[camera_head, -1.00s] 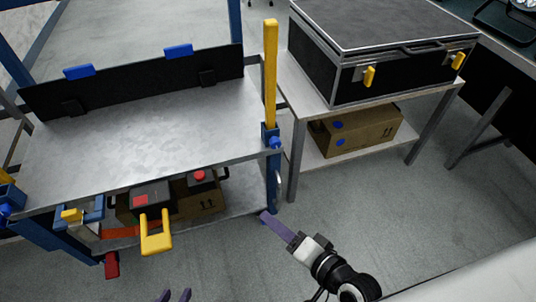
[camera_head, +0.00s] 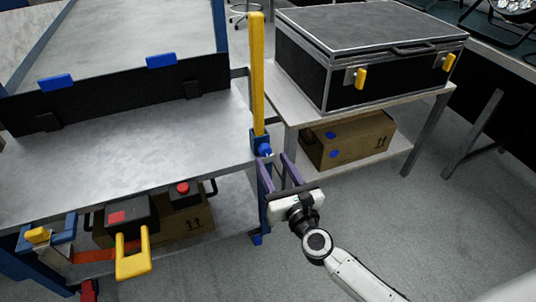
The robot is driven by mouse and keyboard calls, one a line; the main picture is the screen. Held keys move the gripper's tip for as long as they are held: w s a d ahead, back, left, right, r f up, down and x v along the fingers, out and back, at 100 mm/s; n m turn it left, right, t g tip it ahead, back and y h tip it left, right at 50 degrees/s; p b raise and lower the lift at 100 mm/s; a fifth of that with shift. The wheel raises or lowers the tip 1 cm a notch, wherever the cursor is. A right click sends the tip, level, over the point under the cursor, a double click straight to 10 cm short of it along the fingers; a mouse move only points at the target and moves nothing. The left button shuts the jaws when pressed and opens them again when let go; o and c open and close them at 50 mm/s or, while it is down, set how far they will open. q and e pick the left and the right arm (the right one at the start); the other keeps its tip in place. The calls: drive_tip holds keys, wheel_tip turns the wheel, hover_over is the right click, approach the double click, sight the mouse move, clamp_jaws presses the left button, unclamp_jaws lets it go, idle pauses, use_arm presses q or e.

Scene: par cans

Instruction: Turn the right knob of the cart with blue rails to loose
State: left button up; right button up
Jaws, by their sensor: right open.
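The cart with blue rails (camera_head: 130,157) fills the left side, with a grey metal top. Its right knob (camera_head: 264,150) is a small blue piece at the front right corner, at the foot of a yellow upright handle (camera_head: 257,75). My right gripper (camera_head: 273,163) is open, its two purple fingers pointing up toward the knob. The fingertips are just below and around the knob in the picture; I cannot tell whether they touch it. My left gripper is not in view.
A black case (camera_head: 370,60) with yellow latches stands on a metal table to the right, with a cardboard box (camera_head: 348,140) on its lower shelf. Floor at the right is clear.

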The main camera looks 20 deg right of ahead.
sight(267, 152)
drive_tip(key=shift+w+a, duration=0.15)
drive_tip(key=shift+w, duration=2)
drive_tip(key=c, duration=1.1)
